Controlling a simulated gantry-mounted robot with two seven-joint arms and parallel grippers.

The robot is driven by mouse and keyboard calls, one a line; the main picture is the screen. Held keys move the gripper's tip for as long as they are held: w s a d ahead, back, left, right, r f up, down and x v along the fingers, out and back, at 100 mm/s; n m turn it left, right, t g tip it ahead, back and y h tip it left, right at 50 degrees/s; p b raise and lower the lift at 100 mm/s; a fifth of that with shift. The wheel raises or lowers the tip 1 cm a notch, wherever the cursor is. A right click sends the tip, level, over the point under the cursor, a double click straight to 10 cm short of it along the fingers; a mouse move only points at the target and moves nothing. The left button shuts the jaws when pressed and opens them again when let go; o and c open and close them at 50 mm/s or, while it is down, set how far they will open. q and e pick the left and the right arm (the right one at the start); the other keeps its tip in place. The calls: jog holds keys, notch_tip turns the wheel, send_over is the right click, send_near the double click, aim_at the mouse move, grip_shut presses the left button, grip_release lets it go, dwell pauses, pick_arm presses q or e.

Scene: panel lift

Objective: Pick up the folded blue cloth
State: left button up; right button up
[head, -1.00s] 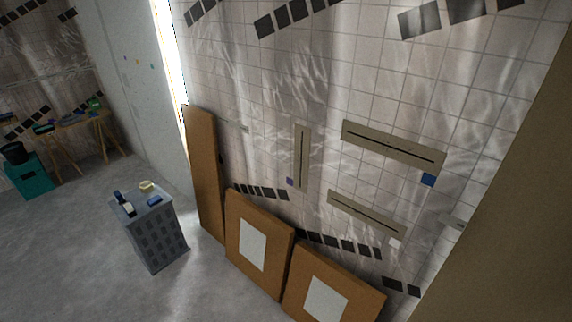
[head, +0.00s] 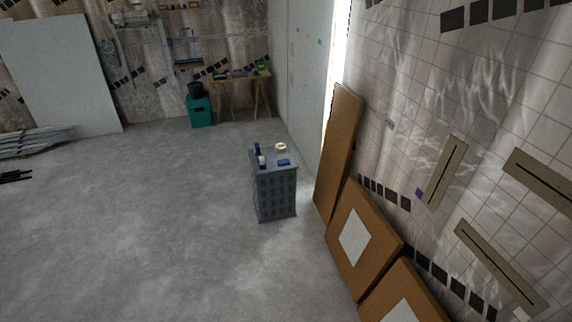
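A small flat blue item (head: 284,162), which looks like the folded blue cloth, lies on top of a grey crate-like stand (head: 275,194) near the middle of the head view. It lies toward the front right of the top. A dark blue bottle with a pale part (head: 259,155) stands to its left, and a cream-coloured roll (head: 281,147) lies behind it. Neither of my grippers is in view.
Brown panels lean on the tiled wall at right, including a tall one (head: 338,150) and a lower one with a white sheet (head: 362,238). A trestle table (head: 240,76) and teal bin (head: 200,111) stand behind. The floor left of the stand is clear.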

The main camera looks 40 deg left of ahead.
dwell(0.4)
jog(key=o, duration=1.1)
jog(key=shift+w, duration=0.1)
